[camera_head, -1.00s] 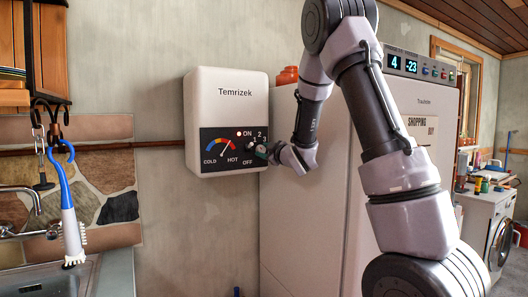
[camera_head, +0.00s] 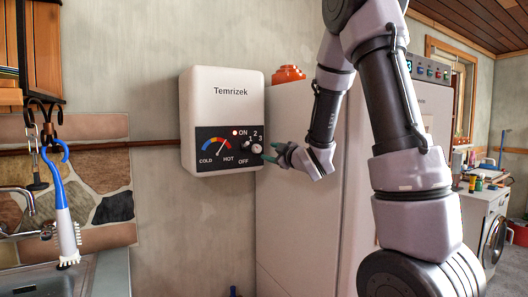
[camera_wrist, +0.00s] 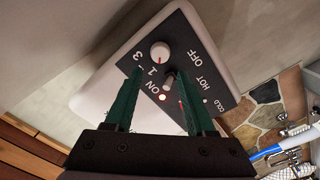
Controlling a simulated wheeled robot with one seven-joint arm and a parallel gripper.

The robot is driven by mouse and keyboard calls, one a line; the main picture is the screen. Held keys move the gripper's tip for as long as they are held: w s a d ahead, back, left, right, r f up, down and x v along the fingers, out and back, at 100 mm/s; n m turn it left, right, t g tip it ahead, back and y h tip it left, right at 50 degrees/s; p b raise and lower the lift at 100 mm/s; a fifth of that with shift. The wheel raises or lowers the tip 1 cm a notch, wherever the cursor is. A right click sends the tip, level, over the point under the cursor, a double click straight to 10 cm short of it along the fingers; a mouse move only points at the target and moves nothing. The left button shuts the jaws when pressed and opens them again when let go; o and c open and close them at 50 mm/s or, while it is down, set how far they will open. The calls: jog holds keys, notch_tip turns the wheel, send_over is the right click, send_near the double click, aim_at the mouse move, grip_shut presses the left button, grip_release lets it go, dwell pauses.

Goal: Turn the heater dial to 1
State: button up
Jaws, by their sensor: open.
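The white heater (camera_head: 222,105), labelled Temrizek, hangs on the wall. Its dark panel (camera_head: 212,158) has a gauge, a lit red light (camera_head: 235,132), a small switch (camera_head: 245,147) and a pale round dial (camera_head: 257,149) with 1, 2 and 3 around it. In the wrist view the dial (camera_wrist: 160,52) shows a small red mark; I cannot tell its exact setting. The switch (camera_wrist: 170,79) lies between my fingers in that picture. My gripper (camera_head: 270,151), with green fingers, is open and empty, just right of the panel and apart from the dial. The 2 is hidden in the wrist view.
A tall white fridge (camera_head: 300,220) stands right of the heater, with an orange object (camera_head: 288,74) on top. A sink (camera_head: 45,281) and a hanging blue-and-white brush (camera_head: 64,215) are at the left. The wall below the heater is clear.

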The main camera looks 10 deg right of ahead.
jog(key=v, duration=0.2)
jog(key=shift+s+d, duration=0.1)
jog(key=shift+s, duration=0.25)
jog(key=s+d+r+m+g+h, duration=0.45)
jog(key=s+d+m, duration=0.25)
jog(key=s+m, duration=0.35)
jog(key=s+a+m+g, duration=0.2)
jog(key=s+m, duration=0.1)
jog(key=s, duration=0.6)
jog(key=s+a+f+m+g, duration=0.1)
jog(key=s+a+m+g, duration=0.1)
jog(key=s, duration=0.8)
jog(key=shift+s+a+f+m+g+y, duration=0.3)
jog(key=shift+a+m+g+y, duration=0.15)
jog(key=shift+m+g, duration=0.3)
jog(key=shift+w+d, duration=0.1)
